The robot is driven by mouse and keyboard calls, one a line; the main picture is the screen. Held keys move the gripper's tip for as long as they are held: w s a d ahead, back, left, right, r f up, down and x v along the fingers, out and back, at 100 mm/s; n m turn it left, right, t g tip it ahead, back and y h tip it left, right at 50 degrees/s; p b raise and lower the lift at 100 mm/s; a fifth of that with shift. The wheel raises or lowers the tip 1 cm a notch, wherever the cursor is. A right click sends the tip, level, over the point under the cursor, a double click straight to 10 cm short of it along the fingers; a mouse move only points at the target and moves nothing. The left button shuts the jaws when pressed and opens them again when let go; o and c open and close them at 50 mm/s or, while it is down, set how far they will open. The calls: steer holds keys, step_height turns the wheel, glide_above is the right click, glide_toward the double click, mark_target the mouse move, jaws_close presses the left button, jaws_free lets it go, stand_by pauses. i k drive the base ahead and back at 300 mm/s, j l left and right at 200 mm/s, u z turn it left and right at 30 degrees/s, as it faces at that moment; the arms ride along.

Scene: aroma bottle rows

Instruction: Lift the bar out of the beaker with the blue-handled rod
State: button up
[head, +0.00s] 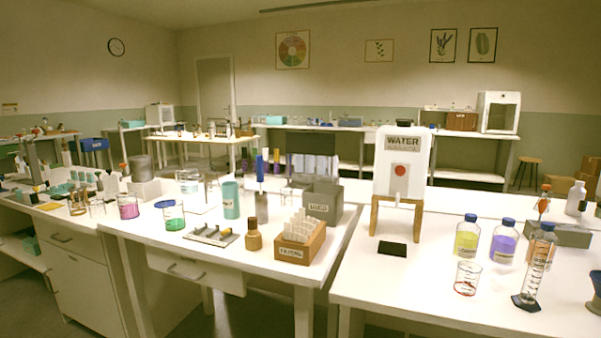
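A rod with a blue handle (259,168) stands upright in a small grey holder (262,208) on the middle bench. Several beakers stand to its left: one with green liquid (173,217), one with pink liquid (128,208), and a clear one (188,182) farther back. Another beaker (466,279) with red at its bottom stands on the right bench. I cannot make out a bar in any beaker at this size. My gripper is not in view.
A teal cylinder (231,200), a rack tray (211,236), a brown bottle (253,238), a wooden card box (300,243) and a grey bin (322,202) surround the holder. A water dispenser (403,160) and several bottles stand on the right bench.

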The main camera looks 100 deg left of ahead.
mark_target(260, 175)
steer(key=u, duration=2.9)
